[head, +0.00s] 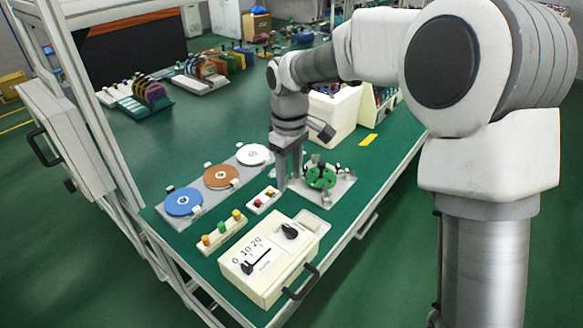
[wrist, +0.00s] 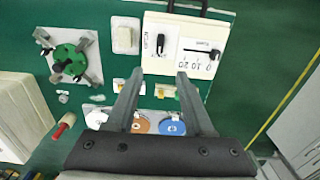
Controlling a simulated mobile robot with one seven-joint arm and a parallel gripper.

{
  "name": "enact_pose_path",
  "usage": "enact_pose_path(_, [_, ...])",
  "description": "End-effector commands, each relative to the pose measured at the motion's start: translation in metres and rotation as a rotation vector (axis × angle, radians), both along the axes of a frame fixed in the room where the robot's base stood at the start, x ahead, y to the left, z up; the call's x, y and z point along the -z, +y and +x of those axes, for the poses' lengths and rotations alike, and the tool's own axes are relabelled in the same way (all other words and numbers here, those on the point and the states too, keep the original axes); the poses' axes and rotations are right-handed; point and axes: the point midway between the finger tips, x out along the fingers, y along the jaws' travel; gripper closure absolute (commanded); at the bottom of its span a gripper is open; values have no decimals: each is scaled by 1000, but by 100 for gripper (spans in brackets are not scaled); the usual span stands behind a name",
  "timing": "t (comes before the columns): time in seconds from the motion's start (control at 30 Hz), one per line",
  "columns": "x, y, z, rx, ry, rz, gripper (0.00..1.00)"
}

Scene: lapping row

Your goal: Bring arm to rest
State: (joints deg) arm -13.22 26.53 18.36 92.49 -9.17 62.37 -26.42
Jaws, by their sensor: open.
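My gripper (head: 288,182) hangs from my bent arm over the green bench (head: 165,140), fingers pointing down. In the head view it is between the small box with red and yellow buttons and the green round fixture (head: 320,177). In the wrist view my gripper (wrist: 159,77) has its two fingers apart with nothing between them. The control box (head: 268,262) with a 0-10-20 scale stands at the bench's front end; it also shows in the wrist view (wrist: 190,75). How far the fingertips are above the bench is hard to tell.
A plate carries blue (head: 184,201), brown (head: 221,176) and white (head: 254,154) discs. A strip with coloured knobs (head: 223,232) lies beside the control box. Racks of coloured discs (head: 150,95) stand farther back. A frame post (head: 100,110) rises at left.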

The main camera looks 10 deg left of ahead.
Motion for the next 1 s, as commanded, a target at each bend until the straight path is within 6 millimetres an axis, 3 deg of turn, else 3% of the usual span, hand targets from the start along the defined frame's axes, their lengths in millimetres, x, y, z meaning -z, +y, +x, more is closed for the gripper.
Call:
enact_pose_path(0.27, [-10,-9,-3,27,-17,-2,48])
enact_pose_path(0.47, [-48,-51,-23,160,-92,-5,48])
enact_pose_path(0.7, [-90,-108,-62,370,-191,14,48])
enact_pose_path(1.0, [-119,-170,-125,640,-306,77,48])
